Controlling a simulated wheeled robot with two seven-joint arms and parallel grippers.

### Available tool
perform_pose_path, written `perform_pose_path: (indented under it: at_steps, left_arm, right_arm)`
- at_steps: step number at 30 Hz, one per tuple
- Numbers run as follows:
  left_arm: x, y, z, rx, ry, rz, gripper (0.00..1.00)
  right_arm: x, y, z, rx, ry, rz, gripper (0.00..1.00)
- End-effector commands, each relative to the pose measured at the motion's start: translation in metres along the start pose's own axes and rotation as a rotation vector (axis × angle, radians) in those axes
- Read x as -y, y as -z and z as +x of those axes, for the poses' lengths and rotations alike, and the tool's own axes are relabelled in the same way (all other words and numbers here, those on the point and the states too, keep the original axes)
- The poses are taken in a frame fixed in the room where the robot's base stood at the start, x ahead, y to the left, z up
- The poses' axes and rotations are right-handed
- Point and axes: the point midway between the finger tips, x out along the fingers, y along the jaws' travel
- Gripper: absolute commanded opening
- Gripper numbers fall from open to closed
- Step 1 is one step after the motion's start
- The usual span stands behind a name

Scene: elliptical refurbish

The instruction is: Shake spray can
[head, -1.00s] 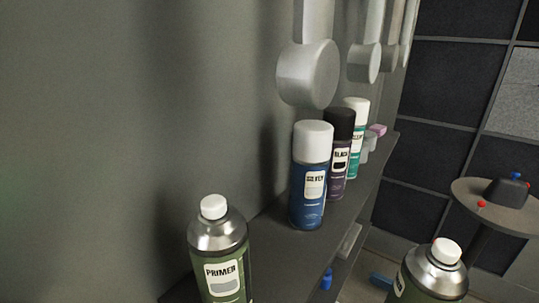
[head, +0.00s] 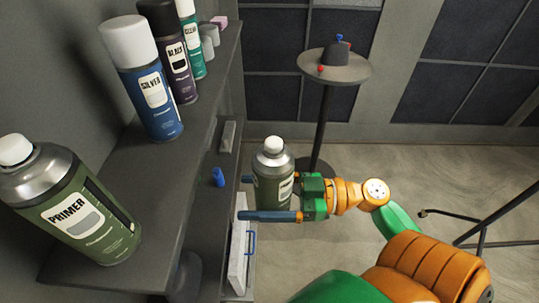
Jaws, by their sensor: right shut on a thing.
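A green spray can (head: 268,184) with a silver shoulder and white nozzle stands roughly upright in my right gripper (head: 272,198), beside the shelf's right edge. The gripper's two blue fingers are shut around the can's body from the right. Only part of the can's label shows. Another green can, labelled PRIMER (head: 72,210), stands at the near end of the shelf. My left gripper is not in view.
The dark shelf (head: 125,195) also bears a blue SILVER can (head: 150,88), a purple BLACK can (head: 172,62) and a teal can (head: 193,45). A round table (head: 358,72) stands at the back. Floor is open right of the shelf; a dark stand (head: 508,218) is at far right.

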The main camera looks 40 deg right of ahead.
Motion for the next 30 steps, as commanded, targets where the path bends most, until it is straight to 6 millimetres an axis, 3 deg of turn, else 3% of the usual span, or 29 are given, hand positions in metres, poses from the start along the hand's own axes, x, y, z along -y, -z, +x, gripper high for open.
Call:
perform_pose_path:
  at_steps: [2, 4, 5, 6, 9, 10, 12, 13, 14, 16, 17, 18, 20, 21, 22, 24, 25, 26, 27, 28, 29, 30]
  left_arm:
    - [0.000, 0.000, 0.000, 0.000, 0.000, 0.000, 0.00]
    - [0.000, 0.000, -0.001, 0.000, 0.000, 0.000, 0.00]
    - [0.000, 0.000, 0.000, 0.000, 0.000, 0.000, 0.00]
    - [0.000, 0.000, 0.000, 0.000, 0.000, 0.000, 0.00]
    - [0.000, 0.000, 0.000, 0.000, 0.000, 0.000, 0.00]
    - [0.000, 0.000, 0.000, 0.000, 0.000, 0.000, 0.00]
    - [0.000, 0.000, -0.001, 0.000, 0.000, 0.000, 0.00]
    - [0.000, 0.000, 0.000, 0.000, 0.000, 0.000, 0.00]
    - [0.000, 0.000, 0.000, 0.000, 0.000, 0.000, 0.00]
    - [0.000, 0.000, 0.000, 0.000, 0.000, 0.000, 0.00]
    - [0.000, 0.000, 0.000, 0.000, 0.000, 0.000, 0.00]
    - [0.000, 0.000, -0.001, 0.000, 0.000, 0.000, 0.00]
    - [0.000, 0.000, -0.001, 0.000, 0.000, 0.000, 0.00]
    - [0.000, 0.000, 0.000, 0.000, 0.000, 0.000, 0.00]
    - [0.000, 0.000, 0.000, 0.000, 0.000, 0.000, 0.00]
    - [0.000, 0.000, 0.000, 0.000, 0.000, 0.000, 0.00]
    - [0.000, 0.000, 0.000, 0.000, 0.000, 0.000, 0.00]
    - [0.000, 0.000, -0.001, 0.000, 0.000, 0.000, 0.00]
    - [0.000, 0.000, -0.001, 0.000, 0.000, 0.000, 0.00]
    - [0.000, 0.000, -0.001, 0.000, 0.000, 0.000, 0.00]
    - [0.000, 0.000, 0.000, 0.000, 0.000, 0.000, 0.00]
    - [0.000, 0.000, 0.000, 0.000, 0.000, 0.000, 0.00]
  right_arm:
    - [0.000, 0.001, 0.000, -0.001, 0.000, -0.001, 0.00]
    - [0.002, 0.051, 0.001, 0.000, 0.008, -0.027, 0.00]
    - [0.002, 0.069, 0.001, 0.001, 0.007, -0.027, 0.00]
    - [0.001, 0.072, 0.000, 0.001, 0.003, -0.012, 0.00]
    - [0.000, 0.000, 0.000, -0.001, -0.005, 0.021, 0.00]
    - [0.000, -0.001, 0.000, -0.002, -0.002, 0.007, 0.00]
    - [0.003, 0.058, 0.001, 0.000, 0.008, -0.029, 0.00]
    - [0.002, 0.071, 0.001, 0.001, 0.006, -0.024, 0.00]
    - [0.001, 0.072, 0.000, 0.000, 0.003, -0.011, 0.00]
    - [0.001, 0.014, 0.000, -0.001, -0.005, 0.029, 0.00]
    - [0.000, -0.001, 0.000, -0.002, -0.005, 0.022, 0.00]
    - [0.000, 0.005, 0.000, -0.002, 0.000, 0.001, 0.00]
    - [0.003, 0.058, 0.001, 0.000, 0.008, -0.029, 0.00]
    - [0.002, 0.073, 0.001, 0.001, 0.005, -0.020, 0.00]
    - [0.000, 0.067, 0.000, 0.000, 0.001, -0.003, 0.00]
    - [0.000, 0.008, 0.000, -0.001, -0.005, 0.027, 0.00]
    - [0.000, -0.002, 0.000, -0.002, -0.004, 0.018, 0.00]
    - [0.000, 0.005, 0.000, -0.002, 0.000, 0.001, 0.00]
    - [0.002, 0.043, 0.001, -0.001, 0.008, -0.026, 0.00]
    - [0.002, 0.064, 0.001, 0.000, 0.007, -0.028, 0.00]
    - [0.002, 0.073, 0.001, 0.001, 0.005, -0.020, 0.00]
    - [0.000, 0.059, 0.000, 0.000, 0.000, 0.007, 0.00]
